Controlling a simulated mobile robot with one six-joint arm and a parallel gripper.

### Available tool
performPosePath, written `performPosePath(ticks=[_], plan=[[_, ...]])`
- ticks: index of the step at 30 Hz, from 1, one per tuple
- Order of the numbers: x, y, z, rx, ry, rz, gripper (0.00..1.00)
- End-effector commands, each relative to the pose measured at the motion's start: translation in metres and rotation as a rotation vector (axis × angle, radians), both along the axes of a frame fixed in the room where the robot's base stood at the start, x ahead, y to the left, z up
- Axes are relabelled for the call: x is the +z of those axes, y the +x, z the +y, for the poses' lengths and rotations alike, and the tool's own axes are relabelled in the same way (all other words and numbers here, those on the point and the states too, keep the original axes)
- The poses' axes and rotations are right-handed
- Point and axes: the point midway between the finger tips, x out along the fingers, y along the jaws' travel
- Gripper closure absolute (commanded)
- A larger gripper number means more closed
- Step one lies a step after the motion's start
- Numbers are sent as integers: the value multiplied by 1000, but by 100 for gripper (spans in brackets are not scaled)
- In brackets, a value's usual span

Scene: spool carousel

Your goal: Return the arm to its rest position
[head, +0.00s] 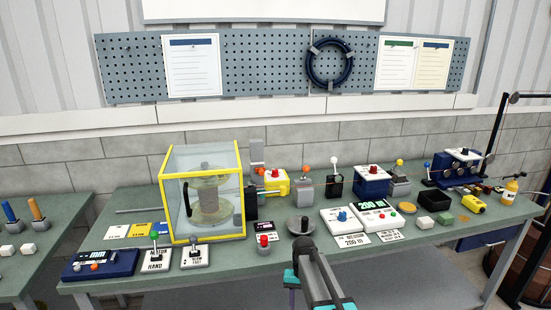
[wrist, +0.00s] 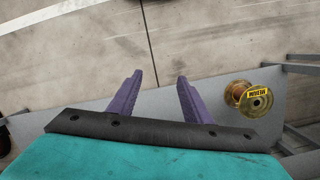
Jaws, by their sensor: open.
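My gripper (wrist: 160,76) shows in the wrist view with two purple fingers spread apart and nothing between them. It points down over a grey flat surface (wrist: 75,118) and the concrete floor. A brass-coloured spool (wrist: 238,92) with a yellow label lies on the grey surface, to the right of the fingers and apart from them. In the head view my arm (head: 318,272) rises at the bottom middle, in front of the workbench.
The green workbench (head: 120,245) carries a yellow-framed clear enclosure (head: 241,190) with a spool inside. Levers, control boxes and a white scale (head: 350,219) stand along it. A black tray (head: 434,200) is at the right. A second bench (head: 30,225) stands at the left.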

Motion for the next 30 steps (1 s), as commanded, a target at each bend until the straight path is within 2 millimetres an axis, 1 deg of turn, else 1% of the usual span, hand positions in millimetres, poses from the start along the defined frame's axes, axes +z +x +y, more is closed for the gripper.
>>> performPosePath(ticks=[1, 3, 8, 12, 17, 21, 26, 30], plan=[[-19, -17, -5, 4, 0, 14, 55], [-39, -33, -10, 13, 1, 29, 55], [-81, -71, -22, 28, 4, 60, 55], [-116, -107, -31, 43, 7, 90, 55], [-151, -149, -42, 59, 12, 122, 55], [-180, -188, -50, 73, 19, 151, 55], [-208, -232, -57, 89, 26, 184, 55], [-229, -272, -64, 103, 34, 213, 55]])
